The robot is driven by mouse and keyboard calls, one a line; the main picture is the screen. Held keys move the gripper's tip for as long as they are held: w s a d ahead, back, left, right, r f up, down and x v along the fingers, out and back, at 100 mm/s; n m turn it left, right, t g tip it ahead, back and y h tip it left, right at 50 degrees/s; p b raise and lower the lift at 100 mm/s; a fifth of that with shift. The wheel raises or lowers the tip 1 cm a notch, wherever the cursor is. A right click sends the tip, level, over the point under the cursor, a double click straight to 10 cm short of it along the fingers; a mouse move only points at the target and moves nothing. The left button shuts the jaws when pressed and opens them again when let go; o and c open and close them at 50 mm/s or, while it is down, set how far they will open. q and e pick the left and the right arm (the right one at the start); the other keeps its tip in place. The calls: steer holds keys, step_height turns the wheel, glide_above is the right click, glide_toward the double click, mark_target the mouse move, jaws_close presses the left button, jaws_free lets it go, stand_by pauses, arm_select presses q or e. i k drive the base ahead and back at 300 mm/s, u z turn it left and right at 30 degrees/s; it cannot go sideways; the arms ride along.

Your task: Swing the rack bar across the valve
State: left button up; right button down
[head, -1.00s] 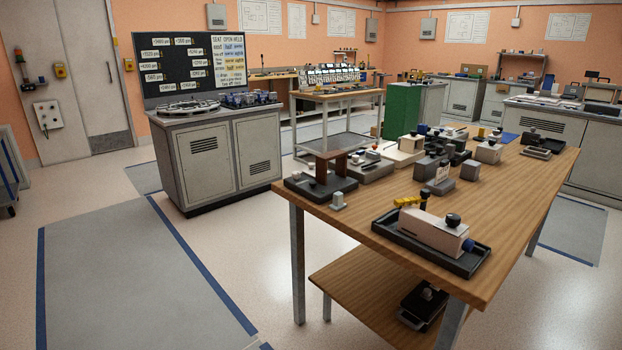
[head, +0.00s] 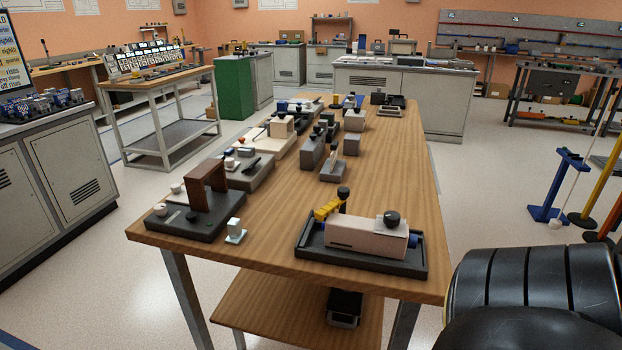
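On the near end of the wooden table (head: 284,192), a black tray (head: 398,264) holds a cream block (head: 366,238) with a black knob on top, a blue end piece and a yellow piece at its left. I cannot tell for sure which of these is the rack bar or the valve. Neither of my grippers is in view. A dark, ribbed part of my own body fills the lower right corner.
Several grey and cream blocks stand further back on the table. A small pale block (head: 235,228) stands beside the dark base. A blue stand (head: 554,189) and yellow poles are on the floor at right. The floor left of the table is open.

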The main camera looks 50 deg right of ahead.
mark_target(343, 192)
steer(key=z, duration=0.75)
steer(key=i, duration=0.8)
steer(key=z, duration=1)
